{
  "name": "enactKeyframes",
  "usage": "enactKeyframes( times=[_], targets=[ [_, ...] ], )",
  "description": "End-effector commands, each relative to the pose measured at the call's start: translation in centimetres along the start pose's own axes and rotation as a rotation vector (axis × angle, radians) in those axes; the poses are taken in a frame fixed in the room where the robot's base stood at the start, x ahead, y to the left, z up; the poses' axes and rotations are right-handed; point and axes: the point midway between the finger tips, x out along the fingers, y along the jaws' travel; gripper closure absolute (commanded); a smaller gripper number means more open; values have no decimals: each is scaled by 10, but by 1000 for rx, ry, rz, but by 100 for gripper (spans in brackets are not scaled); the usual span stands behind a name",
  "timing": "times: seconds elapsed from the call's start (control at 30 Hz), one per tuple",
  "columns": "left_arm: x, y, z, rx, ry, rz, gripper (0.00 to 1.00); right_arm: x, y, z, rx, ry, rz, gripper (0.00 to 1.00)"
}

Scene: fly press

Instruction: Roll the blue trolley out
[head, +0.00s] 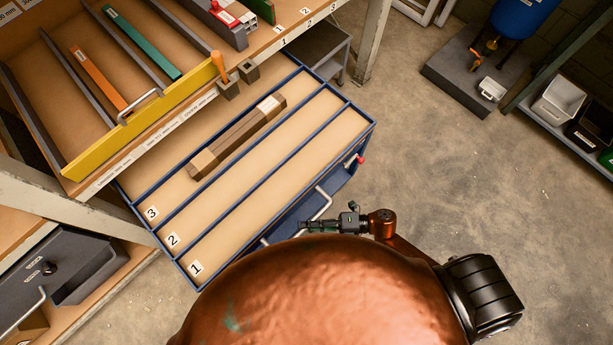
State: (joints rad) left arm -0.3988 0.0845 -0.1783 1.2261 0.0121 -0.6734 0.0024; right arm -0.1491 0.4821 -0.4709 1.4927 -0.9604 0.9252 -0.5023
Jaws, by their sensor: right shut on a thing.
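The blue trolley (183,283) stands at an angle, partly under the shelf unit, with much of its top out over the floor. Its top has three long lanes marked 1, 2 and 3. A pale bar handle (323,203) runs along its near side. My right gripper (308,226) is at this handle and shut on it; my own copper-coloured body hides part of the handle and the trolley's near side. A long brown bar (240,136) with a label lies in lane 3. My left gripper is out of view.
Above the trolley is a shelf with a yellow-fronted drawer (150,118) holding orange and green bars. A grey shelf post (371,40) stands behind. A blue tank (521,15) on a dark base and crates (558,101) are at right. Concrete floor (450,160) right of the trolley is clear.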

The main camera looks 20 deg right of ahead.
Motion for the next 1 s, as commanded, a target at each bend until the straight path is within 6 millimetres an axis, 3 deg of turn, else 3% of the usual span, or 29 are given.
enactKeyframes(
  times=[0.23, 0.27, 0.5, 0.83, 1.0],
  targets=[
    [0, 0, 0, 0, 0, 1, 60, -2, -2, 1, 1, -5, -4, 100],
    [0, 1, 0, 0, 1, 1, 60, -2, -2, 1, 1, -5, -4, 86],
    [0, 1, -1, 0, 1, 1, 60, -1, -1, 1, 1, -3, -2, 70],
    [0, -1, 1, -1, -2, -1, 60, -3, -1, 0, 0, -2, -1, 69],
    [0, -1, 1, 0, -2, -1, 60, -25, -2, 0, 1, -3, -5, 69]
  ],
)
